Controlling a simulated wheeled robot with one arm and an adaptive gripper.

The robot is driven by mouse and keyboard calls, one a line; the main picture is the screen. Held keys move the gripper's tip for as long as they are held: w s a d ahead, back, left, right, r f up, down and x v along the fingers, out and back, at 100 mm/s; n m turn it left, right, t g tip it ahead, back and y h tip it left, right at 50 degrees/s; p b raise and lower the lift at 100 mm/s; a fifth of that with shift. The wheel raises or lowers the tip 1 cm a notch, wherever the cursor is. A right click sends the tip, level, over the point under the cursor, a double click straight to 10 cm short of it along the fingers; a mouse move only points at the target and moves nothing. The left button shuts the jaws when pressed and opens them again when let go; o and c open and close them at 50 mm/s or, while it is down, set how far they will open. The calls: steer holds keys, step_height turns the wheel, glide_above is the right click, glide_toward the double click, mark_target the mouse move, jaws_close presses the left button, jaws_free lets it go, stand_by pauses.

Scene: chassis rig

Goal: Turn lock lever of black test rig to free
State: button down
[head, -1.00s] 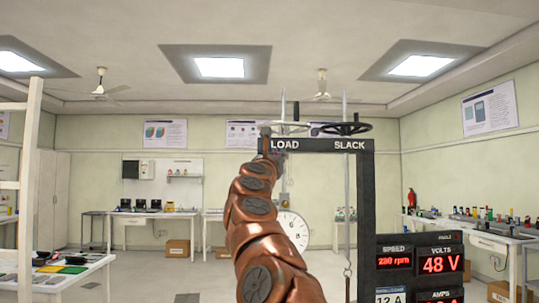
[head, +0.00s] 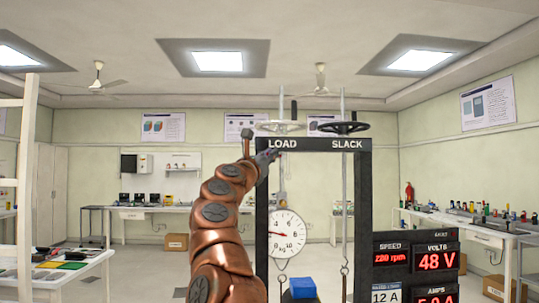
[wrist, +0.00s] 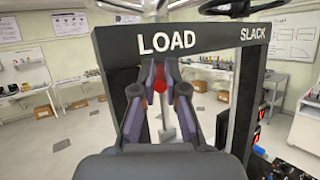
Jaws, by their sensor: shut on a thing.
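The black test rig (head: 364,200) stands ahead, with "LOAD" and "SLACK" lettered on its top beam. My gripper (head: 269,156) is at the beam's left end, just below "LOAD". In the wrist view my gripper (wrist: 160,84) has its two fingers closed in on a small red knob (wrist: 160,86), which I take to be the lock lever's end. A pale bar (wrist: 167,120) runs down below the knob; I cannot tell whether it belongs to the lever. My fingers hide most of the lever, and no mark of its position can be read.
A pale handwheel (head: 281,127) and a black handwheel (head: 344,128) sit above the beam. A round dial (head: 287,234) and a blue block (head: 302,287) show inside the frame. A readout panel (head: 416,262) is at the right. A side table (head: 75,285) stands at the left.

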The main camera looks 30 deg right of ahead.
steer(key=shift+r, duration=0.15)
steer(key=c, duration=1.2)
jaws_free()
steer(key=shift+w, duration=0.1)
steer(key=shift+s+a, duration=0.1)
steer(key=shift+s, duration=0.1)
steer(key=shift+s+a, duration=0.2)
steer(key=shift+s, duration=0.05)
steer(key=v, duration=1.1)
steer(key=shift+w+f, duration=0.2)
steer(key=shift+f, duration=0.15)
steer(key=shift+a, duration=0.1)
